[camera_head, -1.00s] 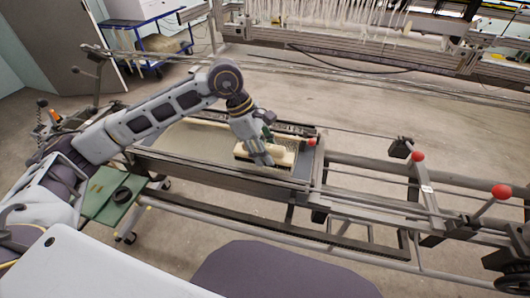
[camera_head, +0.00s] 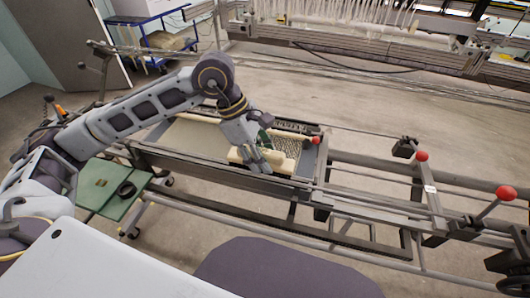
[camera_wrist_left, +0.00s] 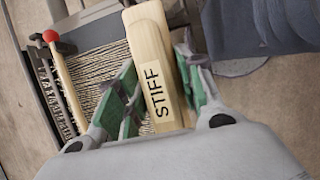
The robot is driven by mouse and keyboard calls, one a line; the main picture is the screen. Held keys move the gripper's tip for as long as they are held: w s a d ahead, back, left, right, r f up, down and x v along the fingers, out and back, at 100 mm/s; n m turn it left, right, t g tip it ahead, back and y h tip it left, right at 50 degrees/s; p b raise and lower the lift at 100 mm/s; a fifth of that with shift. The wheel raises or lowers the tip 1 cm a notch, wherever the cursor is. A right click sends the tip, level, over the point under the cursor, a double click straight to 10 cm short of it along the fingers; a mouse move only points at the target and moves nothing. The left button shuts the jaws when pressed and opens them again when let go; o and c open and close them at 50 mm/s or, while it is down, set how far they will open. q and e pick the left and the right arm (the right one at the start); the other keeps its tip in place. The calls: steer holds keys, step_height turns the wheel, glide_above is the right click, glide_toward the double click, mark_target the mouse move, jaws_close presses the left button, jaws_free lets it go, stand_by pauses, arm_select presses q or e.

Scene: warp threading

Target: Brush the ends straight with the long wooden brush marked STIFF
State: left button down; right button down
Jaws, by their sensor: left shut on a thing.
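The long wooden brush marked STIFF (camera_wrist_left: 150,50) is pale wood with a black-lettered label in the left wrist view. My left gripper (camera_wrist_left: 160,95) is shut on it, with a green-padded finger on each side. In the head view the brush (camera_head: 285,161) shows beside my left gripper (camera_head: 262,165), over the right part of the frame bed. The warp ends (camera_wrist_left: 100,72) show as pale parallel strands beside and below the brush. The brush hides part of them, and whether its bristles touch them cannot be told. My right gripper is not in view.
A red-knobbed rod (camera_wrist_left: 62,75) runs along the strands, near a row of dark teeth. Rails with red-knobbed levers (camera_head: 421,156) extend to the right. A green board (camera_head: 108,186) with a black ring lies at the left. Open floor lies behind the frame.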

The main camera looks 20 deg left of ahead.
arm_select(q)
steer(key=shift+s+r, duration=0.5)
steer(key=shift+s, duration=0.4)
